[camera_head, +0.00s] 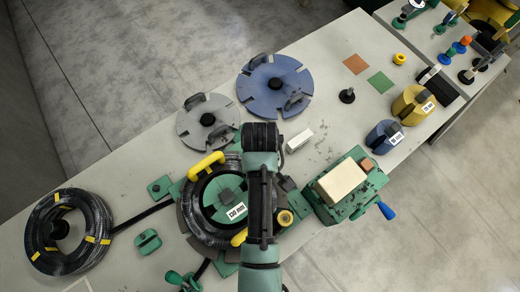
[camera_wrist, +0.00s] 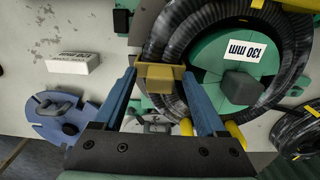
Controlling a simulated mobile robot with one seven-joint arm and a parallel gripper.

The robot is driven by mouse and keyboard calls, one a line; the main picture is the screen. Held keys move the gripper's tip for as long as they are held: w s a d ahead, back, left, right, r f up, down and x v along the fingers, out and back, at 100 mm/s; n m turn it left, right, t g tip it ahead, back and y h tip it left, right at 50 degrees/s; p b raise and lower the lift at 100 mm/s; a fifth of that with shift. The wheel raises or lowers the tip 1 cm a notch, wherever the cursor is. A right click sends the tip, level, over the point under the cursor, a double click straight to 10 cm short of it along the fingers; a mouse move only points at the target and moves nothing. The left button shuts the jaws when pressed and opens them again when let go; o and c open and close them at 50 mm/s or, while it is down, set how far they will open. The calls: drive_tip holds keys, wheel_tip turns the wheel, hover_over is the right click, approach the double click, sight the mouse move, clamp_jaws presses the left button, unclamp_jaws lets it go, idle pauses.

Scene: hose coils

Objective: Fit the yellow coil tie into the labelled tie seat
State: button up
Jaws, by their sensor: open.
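My gripper (camera_wrist: 159,76) is open in the wrist view, with one blue finger on each side of a yellow tie piece (camera_wrist: 160,71) at the edge of the black hose coil (camera_wrist: 187,45). I cannot tell whether the fingers touch it. In the head view my arm hides that spot and the fingertips. The coil (camera_head: 187,212) lies around a green hub (camera_head: 221,194) labelled 130 mm. Other yellow pieces show at the coil's upper left (camera_head: 206,165) and lower edge (camera_head: 239,237). A white block (camera_head: 299,140) bears print, also in the wrist view (camera_wrist: 73,63); I cannot read it as the tie seat.
A blue disc (camera_head: 273,84) and a grey disc (camera_head: 207,121) lie behind the coil. A green vise-like fixture (camera_head: 345,210) with a cream block stands at right. Another taped hose coil (camera_head: 68,232) lies at left. The bench between the blue disc and coloured squares is fairly clear.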

drive_tip(key=shift+r+p, duration=0.25)
drive_tip(key=shift+p, duration=0.05)
idle(0.4)
drive_tip(key=shift+r+p, duration=0.35)
drive_tip(key=shift+r+p, duration=1.65)
drive_tip(key=shift+p, duration=0.15)
